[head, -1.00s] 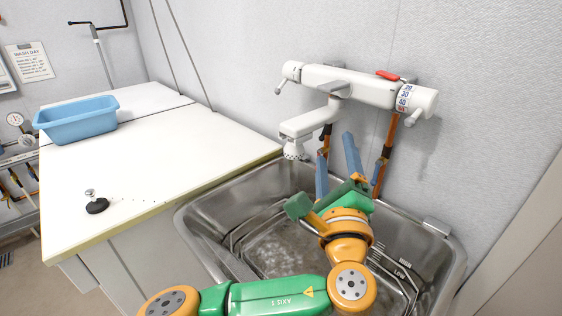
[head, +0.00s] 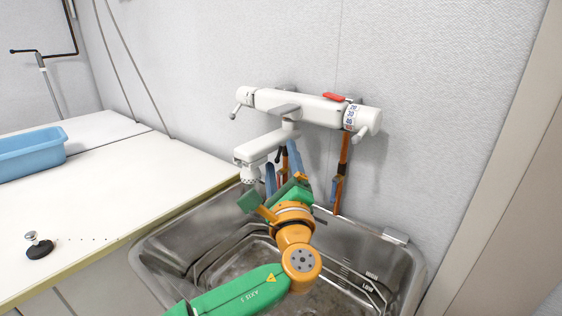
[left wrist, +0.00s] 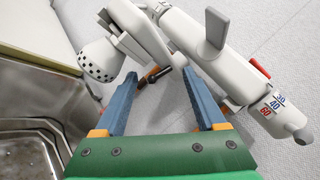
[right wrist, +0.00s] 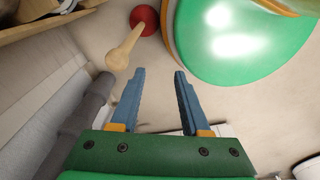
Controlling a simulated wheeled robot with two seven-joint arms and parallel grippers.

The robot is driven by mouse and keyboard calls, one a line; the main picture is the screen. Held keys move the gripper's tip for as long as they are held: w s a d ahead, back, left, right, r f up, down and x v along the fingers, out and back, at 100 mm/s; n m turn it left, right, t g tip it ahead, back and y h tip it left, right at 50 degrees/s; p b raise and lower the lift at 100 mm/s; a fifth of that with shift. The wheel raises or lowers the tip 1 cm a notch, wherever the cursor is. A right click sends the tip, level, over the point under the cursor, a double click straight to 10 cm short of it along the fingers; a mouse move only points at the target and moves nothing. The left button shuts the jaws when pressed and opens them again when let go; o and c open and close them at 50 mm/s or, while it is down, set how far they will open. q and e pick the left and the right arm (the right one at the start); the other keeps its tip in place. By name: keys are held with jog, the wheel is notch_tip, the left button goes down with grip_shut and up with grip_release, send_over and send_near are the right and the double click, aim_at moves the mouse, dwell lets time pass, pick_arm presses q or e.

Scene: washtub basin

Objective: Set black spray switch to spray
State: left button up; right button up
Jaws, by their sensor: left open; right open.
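The white wall faucet (head: 310,105) has a spout ending in a dotted spray head (head: 250,173), which also shows in the left wrist view (left wrist: 101,60). The small black switch (left wrist: 163,73) sticks out from the underside of the spout, near the spray head; in the head view it is a small dark piece (head: 278,156). My left gripper (head: 281,160) is open below the spout. In the left wrist view the switch appears between its blue fingertips (left wrist: 157,77); contact cannot be told. My right gripper (right wrist: 159,74) is open and empty, away from the faucet.
A steel basin (head: 160,262) lies below the faucet. A white counter (head: 120,190) to the left carries a blue tub (head: 30,155) and a black stopper (head: 39,247). Orange pipes (head: 342,165) run down the wall behind my left gripper.

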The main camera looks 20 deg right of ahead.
pick_arm(q)
grip_shut()
jog(key=p, duration=0.1)
jog(key=r+m+g+p, duration=0.1)
jog(key=p, duration=0.1)
jog(key=shift+s+a, duration=0.1)
jog(key=shift+s, duration=0.1)
jog(key=shift+f, duration=0.2)
jog(key=shift+c, duration=0.7)
grip_release()
jog(key=shift+f, duration=0.1)
jog(key=shift+o, duration=0.7)
jog(key=shift+w+f, duration=0.1)
jog(key=shift+w, duration=0.1)
